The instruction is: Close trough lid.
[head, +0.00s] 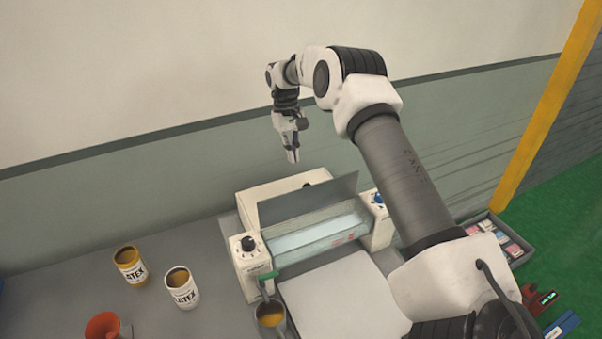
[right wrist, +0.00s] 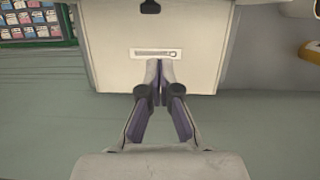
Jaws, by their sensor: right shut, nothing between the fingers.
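The trough (head: 318,233) is a clear-walled channel with pale liquid at the front of a cream machine (head: 283,192). Its grey lid (head: 312,203) stands raised and tilted along the trough's back edge, so the trough is open. My right gripper (head: 293,158) is shut and empty, pointing down above and behind the lid, apart from it. In the right wrist view my shut fingertips (right wrist: 160,65) are over the machine's cream housing (right wrist: 200,30), near a slotted plate (right wrist: 156,53). A black knob (right wrist: 150,6) shows at that view's top edge. My left gripper is not in view.
Two latex cans (head: 130,268) (head: 181,290) and an orange funnel (head: 103,326) stand on the left of the grey table. A cup of yellow liquid (head: 270,316) stands before the machine, beside a white slab (head: 340,298). A tray of small boxes (head: 503,240) is at right. The wall is close behind.

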